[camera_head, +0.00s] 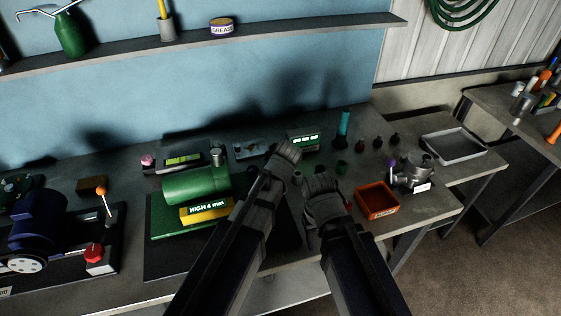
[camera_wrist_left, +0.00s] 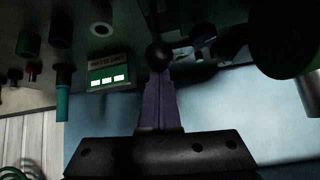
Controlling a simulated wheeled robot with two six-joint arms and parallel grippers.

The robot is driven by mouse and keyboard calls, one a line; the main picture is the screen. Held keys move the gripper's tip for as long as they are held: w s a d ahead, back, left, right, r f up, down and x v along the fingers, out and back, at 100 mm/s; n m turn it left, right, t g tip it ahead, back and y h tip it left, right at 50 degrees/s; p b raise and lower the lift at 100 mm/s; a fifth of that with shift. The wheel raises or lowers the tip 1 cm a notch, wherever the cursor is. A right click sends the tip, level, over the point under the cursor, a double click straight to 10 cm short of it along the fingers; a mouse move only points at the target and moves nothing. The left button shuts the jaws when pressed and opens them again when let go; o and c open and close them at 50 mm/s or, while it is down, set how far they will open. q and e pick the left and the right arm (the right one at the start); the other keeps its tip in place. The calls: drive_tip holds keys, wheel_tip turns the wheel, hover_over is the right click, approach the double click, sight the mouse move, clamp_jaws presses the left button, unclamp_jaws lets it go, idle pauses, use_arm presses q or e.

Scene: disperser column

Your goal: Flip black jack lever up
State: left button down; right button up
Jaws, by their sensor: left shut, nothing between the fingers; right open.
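A black ball knob (camera_wrist_left: 159,55) on a thin dark rod shows in the left wrist view, right at the tips of my left gripper (camera_wrist_left: 160,74); it looks like the lever's end. The purple fingers are shut with nothing between them, and I cannot tell whether they touch the knob. In the head view my left gripper (camera_head: 286,152) is over the bench, to the right of the green cylinder machine (camera_head: 195,186); the lever is not clearly visible there. My right gripper (camera_head: 318,182) is open and empty, low over the bench to the right of the left one.
A small green display box (camera_head: 304,141) stands behind my grippers, with a teal-topped cylinder (camera_head: 344,124) and several small dark pots to its right. An orange bin (camera_head: 377,199), a metal device (camera_head: 413,172) and a grey tray (camera_head: 453,146) are at right. A blue motor (camera_head: 38,222) is at left.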

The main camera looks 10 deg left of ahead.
use_arm(q)
drive_tip(key=shift+s+d+f+b, duration=0.1)
drive_tip(key=shift+s+f+b, duration=0.1)
drive_tip(key=shift+s+b, duration=0.3)
drive_tip(key=shift+s+d+t, duration=0.2)
drive_tip(key=shift+s+t, duration=0.1)
drive_tip(key=shift+s, duration=0.15)
drive_tip(key=shift+s+d+f+b, duration=0.15)
drive_tip(key=shift+s+d+b, duration=0.1)
drive_tip(key=shift+s, duration=0.3)
drive_tip(key=shift+s+d+f+b, duration=0.15)
drive_tip(key=shift+s+d, duration=0.05)
drive_tip(key=shift+s, duration=0.35)
drive_tip(key=shift+s+f, duration=0.1)
drive_tip(key=shift+s, duration=0.05)
